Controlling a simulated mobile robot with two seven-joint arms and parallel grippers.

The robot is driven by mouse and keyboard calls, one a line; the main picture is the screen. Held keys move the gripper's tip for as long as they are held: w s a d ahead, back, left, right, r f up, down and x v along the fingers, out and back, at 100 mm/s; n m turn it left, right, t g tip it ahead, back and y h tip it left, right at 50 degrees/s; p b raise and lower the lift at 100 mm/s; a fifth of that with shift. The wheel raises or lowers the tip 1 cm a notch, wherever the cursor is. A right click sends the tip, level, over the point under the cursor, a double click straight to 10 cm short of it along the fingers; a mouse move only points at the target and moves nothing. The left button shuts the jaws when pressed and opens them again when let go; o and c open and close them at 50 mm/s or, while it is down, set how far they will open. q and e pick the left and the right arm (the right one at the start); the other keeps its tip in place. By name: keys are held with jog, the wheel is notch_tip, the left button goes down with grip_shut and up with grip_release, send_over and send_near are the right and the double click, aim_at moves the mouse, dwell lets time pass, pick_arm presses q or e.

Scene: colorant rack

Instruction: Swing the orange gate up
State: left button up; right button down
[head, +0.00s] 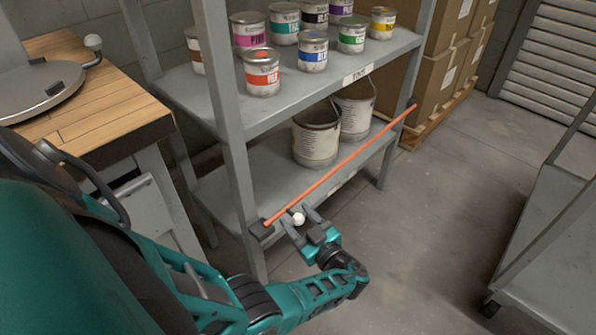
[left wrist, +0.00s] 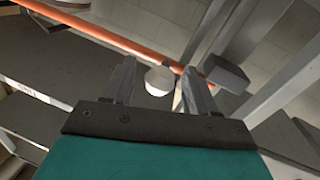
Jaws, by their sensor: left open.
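The orange gate (head: 340,168) is a thin bar slanting across the front of the rack's lower shelf. Its near end is at a dark block (head: 261,230) by the front post. Its far end has a dark tip near the other post. A white round knob (head: 299,219) sits near the bar's near end. My left gripper (head: 300,218) is open, with its fingers on either side of the knob. In the left wrist view the knob (left wrist: 159,81) shows between the open fingers, and the orange bar (left wrist: 105,36) runs beyond them. I cannot tell whether either finger touches the knob.
Paint cans, including a red one (head: 262,73), stand on the upper shelf (head: 290,105). Two buckets (head: 316,135) stand on the lower shelf behind the bar. A wooden-topped bench (head: 110,105) is at left, a grey cart (head: 550,240) at right. Floor between is clear.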

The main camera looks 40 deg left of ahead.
pick_arm(q)
jog(key=shift+c, duration=0.4)
grip_shut()
jog(key=shift+r, duration=0.1)
